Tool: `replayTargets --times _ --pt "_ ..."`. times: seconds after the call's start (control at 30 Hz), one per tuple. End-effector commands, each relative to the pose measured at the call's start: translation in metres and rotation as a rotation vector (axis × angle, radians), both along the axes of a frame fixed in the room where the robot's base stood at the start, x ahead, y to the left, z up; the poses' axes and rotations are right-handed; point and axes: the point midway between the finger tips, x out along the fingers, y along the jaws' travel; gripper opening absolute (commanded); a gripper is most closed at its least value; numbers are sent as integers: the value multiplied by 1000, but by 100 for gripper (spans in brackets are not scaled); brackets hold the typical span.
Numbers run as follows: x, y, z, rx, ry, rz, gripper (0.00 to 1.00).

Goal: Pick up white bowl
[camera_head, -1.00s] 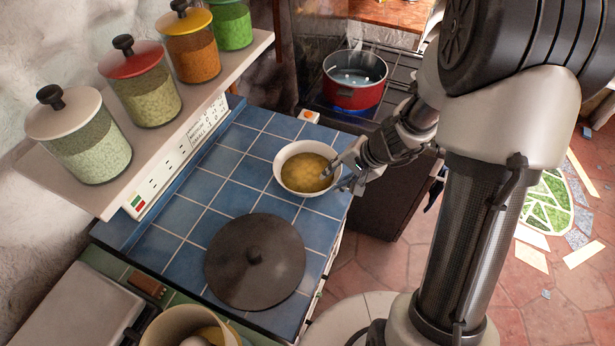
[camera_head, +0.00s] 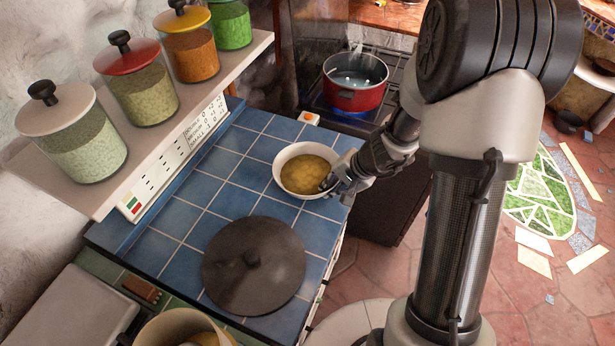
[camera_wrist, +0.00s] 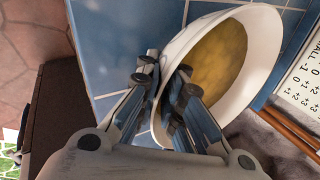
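The white bowl (camera_head: 279,180) sits on the blue tiled counter, upright, with yellow soup-like contents. My gripper (camera_head: 334,187) is at its right rim. In the wrist view the bowl (camera_wrist: 262,70) fills the upper right, and my gripper (camera_wrist: 166,82) straddles its wall. One finger is inside the bowl and the other outside. The fingers lean in close together with the wall pinched between them, so the gripper looks shut on it. The exact contact of the pads is partly hidden.
A dark round lid (camera_head: 253,290) lies on the counter in front of the bowl. A red pot (camera_head: 355,98) stands on the stove behind. A shelf (camera_head: 75,192) with several jars runs along the left. The counter's right edge is close to the bowl.

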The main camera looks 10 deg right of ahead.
Motion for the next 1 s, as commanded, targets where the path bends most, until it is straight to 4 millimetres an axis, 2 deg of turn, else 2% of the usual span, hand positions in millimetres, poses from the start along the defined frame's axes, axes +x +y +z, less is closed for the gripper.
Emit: replayTargets --times 0.77,1.0 --pt "0 0 0 0 -1 1 0" --pt "1 0 13 0 -2 0 0"
